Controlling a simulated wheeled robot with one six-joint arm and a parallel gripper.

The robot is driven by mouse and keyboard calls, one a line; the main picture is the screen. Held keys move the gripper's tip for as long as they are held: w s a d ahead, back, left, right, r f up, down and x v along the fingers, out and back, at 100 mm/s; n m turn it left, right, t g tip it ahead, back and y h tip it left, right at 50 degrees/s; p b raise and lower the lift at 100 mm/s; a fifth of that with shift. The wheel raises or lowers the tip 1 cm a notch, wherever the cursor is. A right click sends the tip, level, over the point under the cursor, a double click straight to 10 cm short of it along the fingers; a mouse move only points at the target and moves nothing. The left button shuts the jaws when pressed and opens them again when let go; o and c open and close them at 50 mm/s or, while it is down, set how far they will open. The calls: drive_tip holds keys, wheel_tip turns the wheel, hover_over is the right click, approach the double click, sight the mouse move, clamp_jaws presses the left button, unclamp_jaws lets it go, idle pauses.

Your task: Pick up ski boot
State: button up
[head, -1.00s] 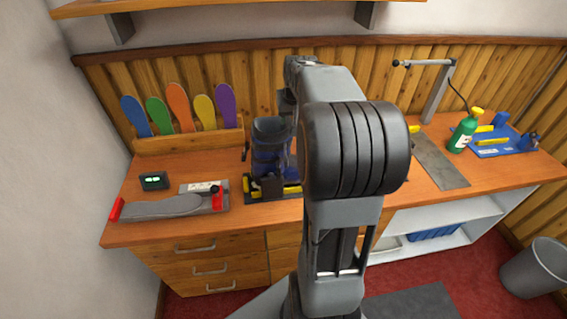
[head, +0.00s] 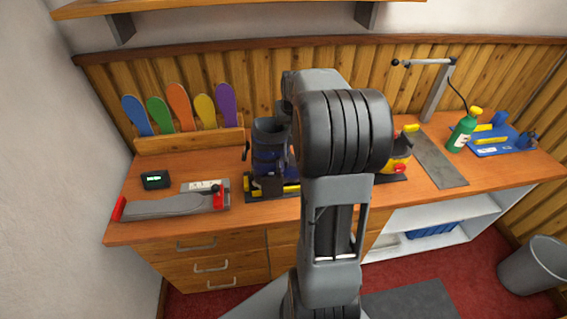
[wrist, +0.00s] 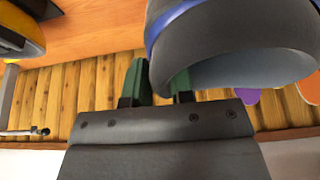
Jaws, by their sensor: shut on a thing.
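The dark blue ski boot (head: 266,158) stands upright on a black binding plate with yellow parts in the head view. In the wrist view its grey cuff with a blue edge (wrist: 235,48) fills the upper right. My gripper (wrist: 158,83) has green finger pads, one on each side of the cuff's near wall, and is shut on the boot. In the head view my arm hides the fingers and the boot's right side. I cannot tell whether the boot's sole is clear of the binding.
A yellow and grey boot (head: 399,152) stands to the right, partly behind my arm; it also shows in the wrist view (wrist: 22,32). A grey sole in a red-ended jig (head: 172,206) lies left. Coloured insoles (head: 179,107) stand behind. A green bottle (head: 461,130) is far right.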

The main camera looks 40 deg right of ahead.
clamp_jaws()
idle(0.8)
drive_tip(key=shift+r, duration=0.1)
